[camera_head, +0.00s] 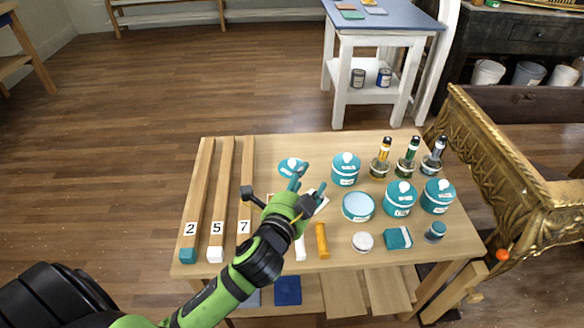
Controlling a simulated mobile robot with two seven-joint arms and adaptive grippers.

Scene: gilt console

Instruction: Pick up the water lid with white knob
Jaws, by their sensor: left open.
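A teal lid with a white knob (292,166) lies flat near the back middle of the wooden table (270,147). My left gripper (308,187) is open, its teal fingertips apart, just in front and slightly right of the lid. One fingertip appears close to the lid's near edge; I cannot tell if they touch. An open teal pot with a pale blue inside (358,206) stands to the right of the gripper. My right gripper is not in view.
Lidded teal pots (345,170) stand right of the lid, with several small bottles (407,160) behind. Three numbered wooden bars (218,200) lie at the left. An orange stick (322,240), a round tin (362,242) and a teal block (398,238) lie near the front edge.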

